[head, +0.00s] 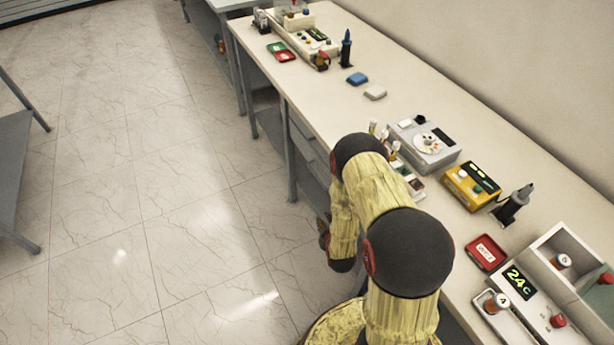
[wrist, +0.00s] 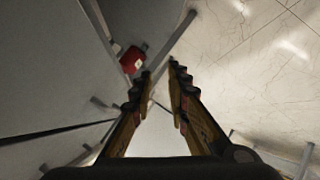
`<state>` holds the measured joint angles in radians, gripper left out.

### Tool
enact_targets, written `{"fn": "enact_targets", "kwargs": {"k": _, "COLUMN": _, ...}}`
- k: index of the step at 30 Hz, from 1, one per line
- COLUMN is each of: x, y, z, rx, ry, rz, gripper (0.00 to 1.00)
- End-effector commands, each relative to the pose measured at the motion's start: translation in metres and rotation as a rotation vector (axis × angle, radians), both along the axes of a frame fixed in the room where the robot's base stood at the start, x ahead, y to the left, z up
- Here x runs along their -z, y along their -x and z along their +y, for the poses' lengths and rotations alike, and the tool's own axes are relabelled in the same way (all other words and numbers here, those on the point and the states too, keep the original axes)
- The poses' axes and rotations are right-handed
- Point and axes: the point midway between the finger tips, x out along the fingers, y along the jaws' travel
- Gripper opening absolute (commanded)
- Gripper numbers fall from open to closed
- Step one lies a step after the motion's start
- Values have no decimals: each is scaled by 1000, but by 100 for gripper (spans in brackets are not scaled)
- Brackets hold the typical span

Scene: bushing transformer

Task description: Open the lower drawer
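Under the long workbench (head: 395,75) in the head view, a grey drawer unit (head: 301,140) shows to the left of my arm. Its upper front and the front below it look closed, and my arm hides part of the unit. My gripper (wrist: 160,74) is in the wrist view, with its two fingers apart and nothing between them. In the head view my arm reaches down beside the bench front, and the fingertips cannot be made out. Plain grey surfaces (wrist: 45,65) fill the left of the wrist view; I cannot tell which is a drawer front. No handle is clear.
A red object (wrist: 132,60) lies beyond the fingers in the wrist view. Bench legs (head: 290,160) stand near my arm. Devices such as a yellow box (head: 470,187) and a red tray (head: 486,252) are on the benchtop. The tiled floor (head: 150,190) to the left is open.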

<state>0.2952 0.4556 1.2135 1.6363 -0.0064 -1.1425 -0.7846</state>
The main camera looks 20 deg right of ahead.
Motion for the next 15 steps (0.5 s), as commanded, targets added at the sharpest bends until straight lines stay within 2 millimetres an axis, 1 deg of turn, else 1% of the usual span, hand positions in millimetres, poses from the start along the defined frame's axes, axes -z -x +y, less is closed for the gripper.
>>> {"fn": "enact_targets", "kwargs": {"k": 1, "x": -17, "y": -14, "z": -4, "rx": -17, "ry": 48, "rz": -67, "gripper": 16}}
{"fn": "enact_targets", "kwargs": {"k": 3, "x": -42, "y": -31, "z": -9, "rx": -39, "ry": 120, "rz": -155, "gripper": 16}}
{"fn": "enact_targets", "kwargs": {"k": 6, "x": -69, "y": -42, "z": -12, "rx": -61, "ry": 204, "rz": -242, "gripper": 16}}
{"fn": "enact_targets", "kwargs": {"k": 7, "x": -75, "y": -43, "z": -13, "rx": -66, "ry": 224, "rz": -260, "gripper": 16}}
{"fn": "enact_targets", "kwargs": {"k": 9, "x": -86, "y": -46, "z": -14, "rx": -75, "ry": 265, "rz": -292, "gripper": 16}}
{"fn": "enact_targets", "kwargs": {"k": 11, "x": -92, "y": -48, "z": -14, "rx": -83, "ry": 293, "rz": -306, "gripper": 16}}
{"fn": "enact_targets", "kwargs": {"k": 15, "x": -90, "y": -54, "z": -16, "rx": -91, "ry": 311, "rz": -302, "gripper": 16}}
